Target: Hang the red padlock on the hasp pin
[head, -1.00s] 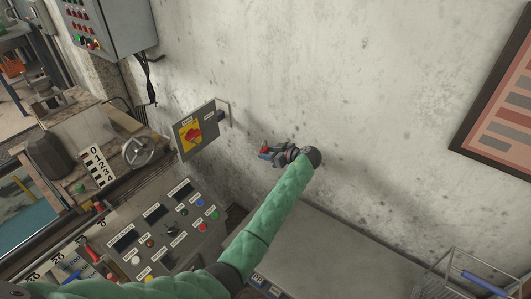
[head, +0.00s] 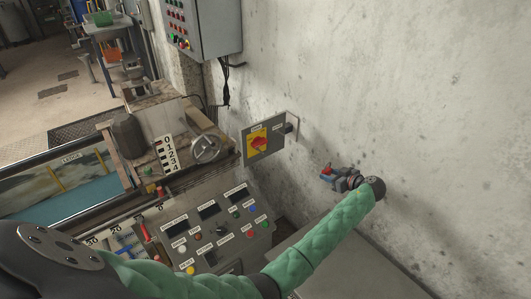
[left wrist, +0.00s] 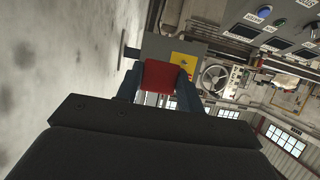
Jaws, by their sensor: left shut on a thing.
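My left gripper (head: 330,174) is shut on the red padlock (head: 326,170), holding it in the air near the wall. The padlock also shows as a red block (left wrist: 161,74) between the two fingers in the left wrist view; its shackle cannot be made out. The grey switch panel (head: 279,140) with a yellow plate and red handle (head: 259,145) stands out from the wall, left of the gripper and apart from it. A small dark block (head: 288,128) sits at the panel's right end; I cannot make out the hasp pin. My right gripper is not in view.
A sloped control console (head: 210,228) with buttons and displays stands below the switch panel. A handwheel (head: 206,148) is to its left. A grey control cabinet (head: 205,28) hangs above. A grey tabletop (head: 350,262) lies below my left forearm. The wall beside the gripper is bare.

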